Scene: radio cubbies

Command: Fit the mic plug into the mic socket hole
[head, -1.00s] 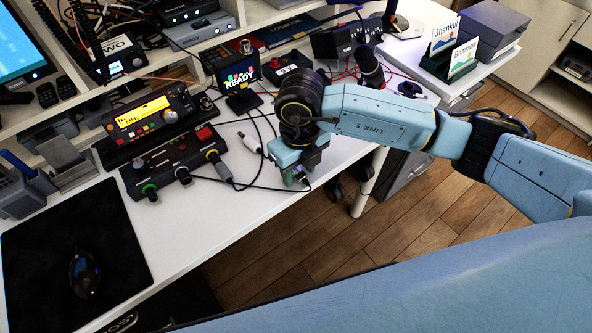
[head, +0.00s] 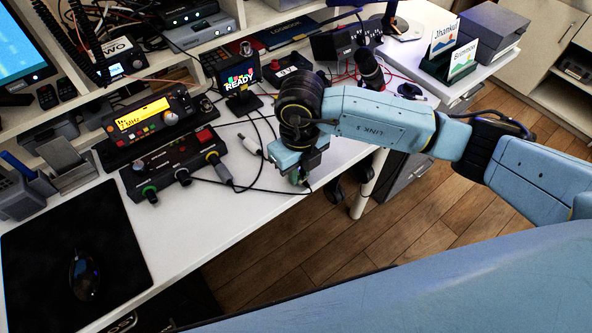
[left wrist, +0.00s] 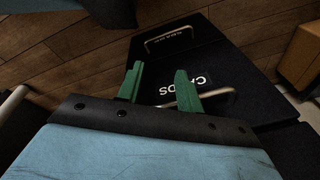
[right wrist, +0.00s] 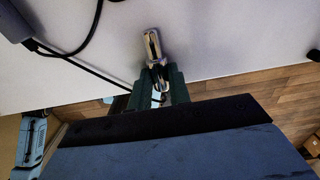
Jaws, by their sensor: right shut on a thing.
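My right gripper (head: 299,181) is low over the front part of the white desk, to the right of the black control box (head: 175,163). In the right wrist view, its green fingers (right wrist: 160,84) are shut on the silver mic plug (right wrist: 153,48), which points away from the hand. A black cable trails from near the fingers. I cannot make out the mic socket hole. My left gripper (left wrist: 160,88) shows only in the left wrist view; its green fingers are apart and empty.
A grey plug (head: 222,170) is at the box's right end. A loose white plug (head: 249,144) lies between box and gripper, among black cables. A radio (head: 150,115) with a yellow display stands behind. A dark mat (head: 60,235) with a mouse (head: 84,274) lies front left.

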